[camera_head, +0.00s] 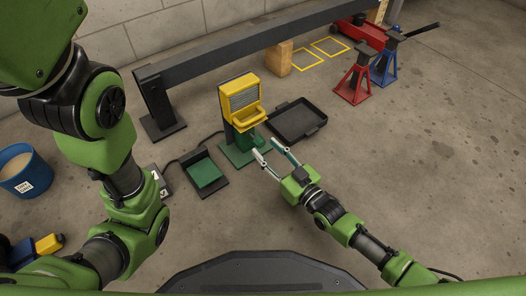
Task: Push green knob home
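A yellow device (239,98) with a grey ribbed front and a yellow tray stands on a dark green foot plate (233,156). A dark green part shows below its tray, but I cannot make out a separate green knob. My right gripper (265,147) is open, with its two pale fingers apart and pointing at the lower front of the device. I see nothing between the fingers, and I cannot tell whether a fingertip touches the green part.
A black tray (297,121) lies right of the device. A black box with a green pad (205,174) lies to its left. A dark beam (240,44) runs behind. Red (356,82) and blue (385,62) stands are at back right. A blue bucket (22,172) stands left. The right floor is clear.

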